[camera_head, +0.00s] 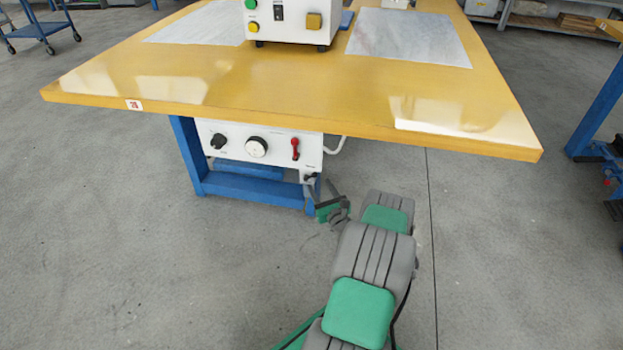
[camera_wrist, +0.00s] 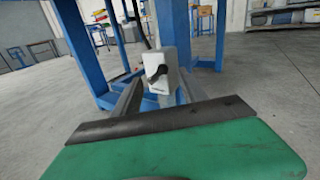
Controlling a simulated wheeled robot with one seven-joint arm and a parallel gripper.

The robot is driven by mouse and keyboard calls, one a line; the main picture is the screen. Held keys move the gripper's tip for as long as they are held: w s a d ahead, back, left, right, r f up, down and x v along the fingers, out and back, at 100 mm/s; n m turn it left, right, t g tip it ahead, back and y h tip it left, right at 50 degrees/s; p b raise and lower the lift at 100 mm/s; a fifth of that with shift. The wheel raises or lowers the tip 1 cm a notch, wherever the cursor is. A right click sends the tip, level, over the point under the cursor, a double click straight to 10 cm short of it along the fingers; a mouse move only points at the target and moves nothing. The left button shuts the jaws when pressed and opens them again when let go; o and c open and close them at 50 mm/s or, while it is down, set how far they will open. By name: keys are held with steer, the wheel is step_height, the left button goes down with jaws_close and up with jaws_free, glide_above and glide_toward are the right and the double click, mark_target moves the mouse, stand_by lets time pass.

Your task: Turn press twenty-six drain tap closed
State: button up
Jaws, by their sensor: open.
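The press's drain tap (camera_head: 311,179) is a small dark handle at the lower right of the white panel under the yellow table. In the wrist view a black tap handle (camera_wrist: 157,73) sits on the front of a white housing, turned aslant. I cannot tell from its angle whether the tap is open or closed. My gripper (camera_head: 322,190) is just in front of and below the panel's lower right corner. In the wrist view its two grey fingers (camera_wrist: 160,93) are spread to either side of the white housing, with nothing held. Contact with the handle is not visible.
The white panel (camera_head: 278,146) also carries a black knob (camera_head: 218,140), a round dial (camera_head: 256,146) and a red lever (camera_head: 295,148). The yellow tabletop (camera_head: 300,100) overhangs it, and a blue leg (camera_head: 187,150) stands left.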

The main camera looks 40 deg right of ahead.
mark_target(314, 177)
steer(key=b+x, duration=0.1)
steer(key=x, duration=0.4)
steer(key=shift+c, duration=0.3)
jaws_close()
